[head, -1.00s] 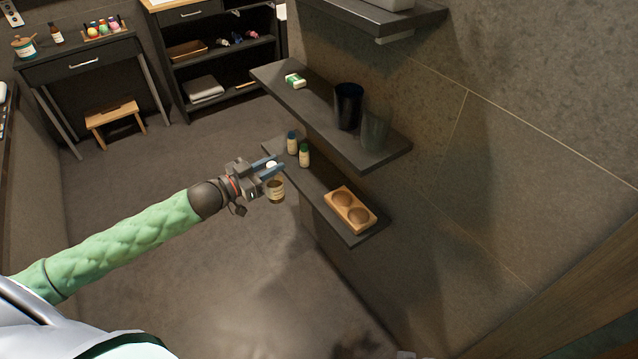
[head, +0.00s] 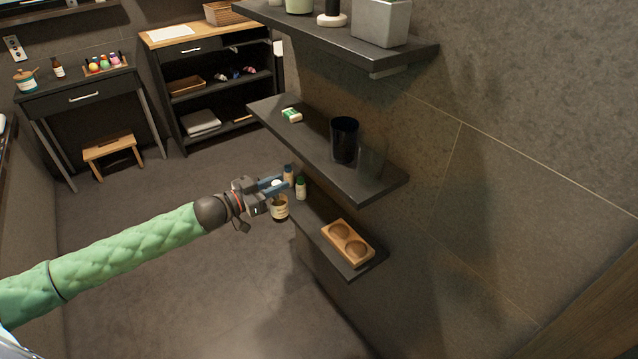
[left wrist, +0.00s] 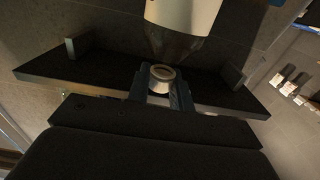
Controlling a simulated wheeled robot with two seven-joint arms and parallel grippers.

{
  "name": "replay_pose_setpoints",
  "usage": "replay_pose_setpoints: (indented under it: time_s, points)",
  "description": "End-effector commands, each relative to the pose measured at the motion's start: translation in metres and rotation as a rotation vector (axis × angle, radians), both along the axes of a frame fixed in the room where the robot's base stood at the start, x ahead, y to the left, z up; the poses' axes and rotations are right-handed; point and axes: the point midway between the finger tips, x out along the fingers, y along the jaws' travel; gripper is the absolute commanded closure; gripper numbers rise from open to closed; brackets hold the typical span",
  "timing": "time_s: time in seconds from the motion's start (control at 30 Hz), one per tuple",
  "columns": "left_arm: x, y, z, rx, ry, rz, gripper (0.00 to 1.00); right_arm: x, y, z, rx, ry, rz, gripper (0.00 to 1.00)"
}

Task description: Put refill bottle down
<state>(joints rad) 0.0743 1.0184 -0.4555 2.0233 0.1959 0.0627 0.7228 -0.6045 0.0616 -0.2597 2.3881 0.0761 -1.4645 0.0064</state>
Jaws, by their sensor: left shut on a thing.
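My left gripper (head: 277,186) is shut on the refill bottle (head: 280,209), a brown bottle with a cream label and a light cap. The bottle hangs below the fingers, just left of the lower wall shelf (head: 311,226). In the left wrist view the gripper (left wrist: 162,88) closes around the bottle's round top (left wrist: 162,73). I cannot tell from these views whether the bottle touches anything. The right gripper does not show.
The middle shelf (head: 375,184) overhangs, carrying a dark cup (head: 345,140).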

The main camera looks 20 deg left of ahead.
Motion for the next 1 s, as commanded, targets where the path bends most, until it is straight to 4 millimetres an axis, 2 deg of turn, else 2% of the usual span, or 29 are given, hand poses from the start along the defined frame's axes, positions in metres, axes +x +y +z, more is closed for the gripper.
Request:
replay_pose_setpoints:
  time_s: [0.7,1.0]
  points:
    - [0.082,-0.064,0.003,-0.001,-0.003,0.0,1.0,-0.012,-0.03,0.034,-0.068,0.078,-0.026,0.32]
    - [0.108,-0.085,0.002,-0.002,-0.001,-0.001,1.0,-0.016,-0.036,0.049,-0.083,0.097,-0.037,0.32]
